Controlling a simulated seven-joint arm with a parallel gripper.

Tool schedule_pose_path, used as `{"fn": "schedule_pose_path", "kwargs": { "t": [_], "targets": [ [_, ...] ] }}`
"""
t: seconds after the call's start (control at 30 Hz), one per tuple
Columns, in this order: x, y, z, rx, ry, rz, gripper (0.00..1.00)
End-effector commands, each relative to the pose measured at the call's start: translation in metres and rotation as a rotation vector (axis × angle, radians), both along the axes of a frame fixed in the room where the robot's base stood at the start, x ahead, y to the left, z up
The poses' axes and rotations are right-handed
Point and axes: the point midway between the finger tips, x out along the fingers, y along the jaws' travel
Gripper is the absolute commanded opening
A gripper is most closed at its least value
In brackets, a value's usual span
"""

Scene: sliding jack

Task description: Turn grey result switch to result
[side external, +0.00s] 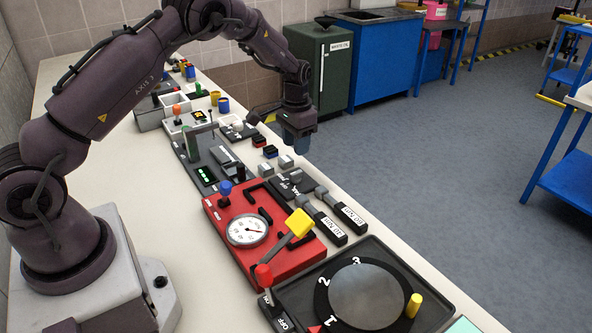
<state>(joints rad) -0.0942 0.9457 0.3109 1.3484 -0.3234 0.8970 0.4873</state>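My gripper (298,140) points down above the right edge of the bench, behind two small light-grey blocks. Its fingers are small and dark here, so I cannot see whether they are apart or closed. A dark plate (283,185) with a grey knob (296,177) lies in front of it, behind the red box. A dark grey panel (203,176) with a small lit display lies to the left of my gripper. No "result" label is readable, so I cannot tell which part is the grey result switch.
The red box (268,262) carries a round gauge (247,230), a blue-topped knob (225,188) and a yellow-ended lever (299,222). A black tray with a round dial (366,295) is nearest. Two labelled grey-and-black handles (326,227) lie right of the box. Several small blocks lie near my gripper.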

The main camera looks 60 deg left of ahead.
Motion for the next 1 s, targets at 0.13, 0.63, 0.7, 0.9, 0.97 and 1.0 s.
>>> {"fn": "schedule_pose_path", "kwargs": {
  "t": [0.13, 0.63, 0.7, 0.9, 0.97, 1.0],
  "targets": [
    [-0.001, 0.0, -0.034, 0.0, 0.005, 0.0, 0.39],
    [0.0, 0.0, -0.085, 0.0, -0.001, 0.0, 0.39],
    [0.0, 0.0, -0.085, 0.0, -0.001, 0.0, 0.39],
    [0.0, 0.0, -0.085, 0.0, 0.0, 0.001, 0.26],
    [0.0, 0.0, -0.085, 0.0, 0.0, 0.001, 0.12],
    [0.0, 0.0, -0.085, 0.0, 0.0, 0.001, 0.03]
  ]
}}
